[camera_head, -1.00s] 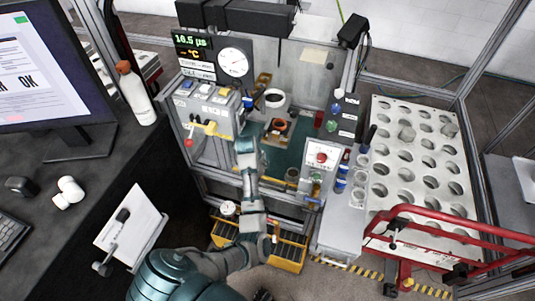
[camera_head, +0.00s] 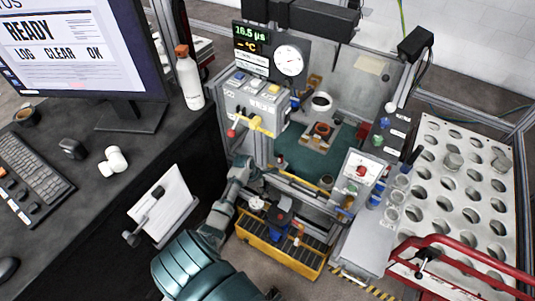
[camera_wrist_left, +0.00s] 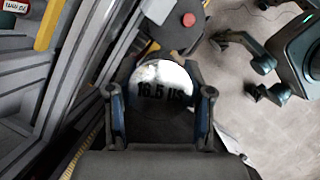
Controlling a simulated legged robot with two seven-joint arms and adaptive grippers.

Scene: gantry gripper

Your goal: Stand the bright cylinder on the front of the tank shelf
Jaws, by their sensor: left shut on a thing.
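My left gripper (camera_head: 262,172) is at the front left of the tank in the head view, small and partly lost against dark parts there. In the left wrist view its two fingers (camera_wrist_left: 161,112) are shut on the bright cylinder (camera_wrist_left: 165,80), whose white face reads 16.5 µs; its far end is hidden. I cannot make out the cylinder in the head view. The tank (camera_head: 305,163) has a teal floor, and a ledge runs along its front with small cups. My right gripper (camera_wrist_left: 240,65) shows in the left wrist view, black, fingers apart and empty, over the floor.
A yellow crate (camera_head: 262,246) with several items stands below the tank front. A control box (camera_head: 250,108) with a yellow handle is at the tank's left. A white holed rack (camera_head: 466,205) and a red rail (camera_head: 470,254) are at the right.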

